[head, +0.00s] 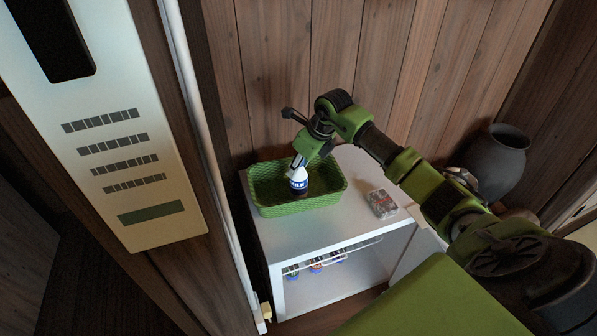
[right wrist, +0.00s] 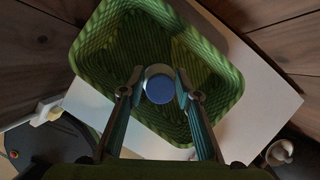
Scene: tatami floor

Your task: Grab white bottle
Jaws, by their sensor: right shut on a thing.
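A bottle (head: 298,182) with a white-and-blue label and a dark lower part stands upright in a green woven basket (head: 318,203). My right gripper (head: 299,160) reaches down into the basket and is shut on the bottle near its top. In the right wrist view the bottle's blue top (right wrist: 160,88) sits between the two fingers of the gripper (right wrist: 159,82), with the basket (right wrist: 95,62) around it. Whether the bottle touches the basket floor is hidden. My left gripper is not in view.
The basket is on a white cabinet (head: 272,238) with several small bottles (head: 316,266) on its inner shelf. A clear packaged item (head: 381,203) lies right of the basket. A dark vase (head: 497,158) stands at the right. A wooden wall is close behind; a white panel is at left.

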